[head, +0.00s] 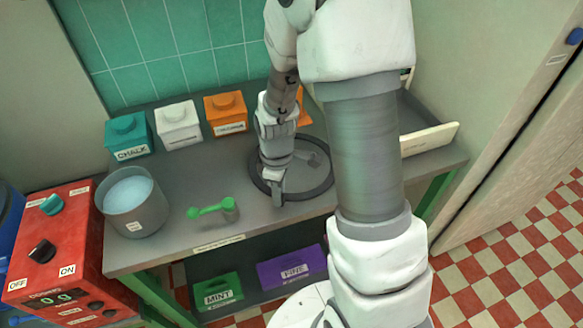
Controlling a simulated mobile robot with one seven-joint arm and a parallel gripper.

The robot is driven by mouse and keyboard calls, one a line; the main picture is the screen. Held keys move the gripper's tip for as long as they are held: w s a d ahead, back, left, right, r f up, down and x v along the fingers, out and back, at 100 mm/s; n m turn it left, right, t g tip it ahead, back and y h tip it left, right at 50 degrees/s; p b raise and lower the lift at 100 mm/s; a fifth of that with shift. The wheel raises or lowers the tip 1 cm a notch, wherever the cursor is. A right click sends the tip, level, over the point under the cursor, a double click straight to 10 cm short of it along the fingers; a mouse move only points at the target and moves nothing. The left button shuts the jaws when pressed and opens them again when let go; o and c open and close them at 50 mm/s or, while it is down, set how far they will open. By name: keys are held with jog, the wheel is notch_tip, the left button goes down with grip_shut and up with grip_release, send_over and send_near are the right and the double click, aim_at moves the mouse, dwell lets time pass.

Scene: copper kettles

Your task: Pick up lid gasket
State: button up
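The lid gasket looks to be the thin black ring (314,194) lying flat on the grey worktop, right of centre. My gripper (277,197) points down at the ring's front left, its fingertips overlapping the ring's near rim in the head view. The fingers show nearly edge-on, so I cannot tell whether they are open, shut or touching the ring. My gripper and wrist hide part of the ring's left and back. A small grey piece shows inside the ring.
On the worktop (180,240) are a bucket of pale blue stuff (130,195), a green scoop (212,209), and teal (128,135), white (178,124) and orange (226,113) boxes. A red control box (65,245) stands left. Green (219,290) and purple (292,268) bins sit below.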

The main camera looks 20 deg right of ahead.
grip_shut()
jog(key=shift+r, duration=0.15)
jog(key=shift+w+r, duration=0.1)
jog(key=shift+r, duration=0.2)
jog(key=r, duration=0.3)
jog(key=shift+s+d+r, duration=0.15)
jog(key=shift+s+r, duration=0.1)
jog(key=shift+r, duration=0.15)
jog(key=s+d+r+p, duration=0.1)
jog(key=s+d+r, duration=0.4)
jog(key=s, duration=0.5)
jog(key=shift+r, duration=0.65)
jog(key=shift+w, duration=0.15)
